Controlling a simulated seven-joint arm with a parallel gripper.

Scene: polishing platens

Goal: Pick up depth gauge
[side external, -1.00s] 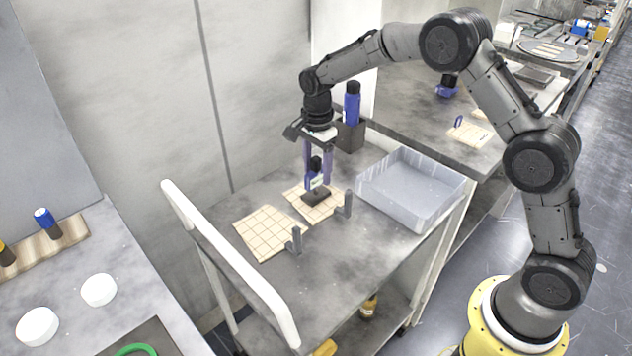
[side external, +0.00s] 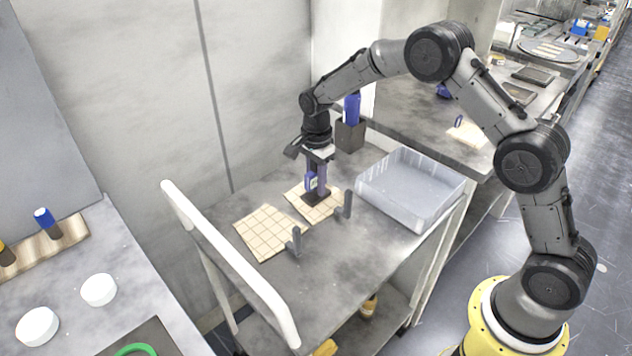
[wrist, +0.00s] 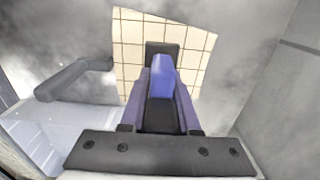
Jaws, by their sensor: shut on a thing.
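The depth gauge (side external: 311,182) is blue with a dark flat base, and it stands upright on a gridded cream mat on the cart top. My gripper (side external: 317,187) has come down over it from above, with its blue-purple fingers on either side of its body. In the wrist view the gauge (wrist: 162,78) shows between the two fingers of my gripper (wrist: 163,95), which are shut on it. Its dark base is still at the mat; whether it touches cannot be told. The fingers hide part of its sides.
A second gridded mat (side external: 266,232) lies to the left. Two grey hooked brackets, one here (side external: 345,206), stand near the mats. A clear grey bin (side external: 412,190) sits to the right. A dark block holding a blue bottle (side external: 351,108) stands behind. A white rail (side external: 230,263) edges the cart.

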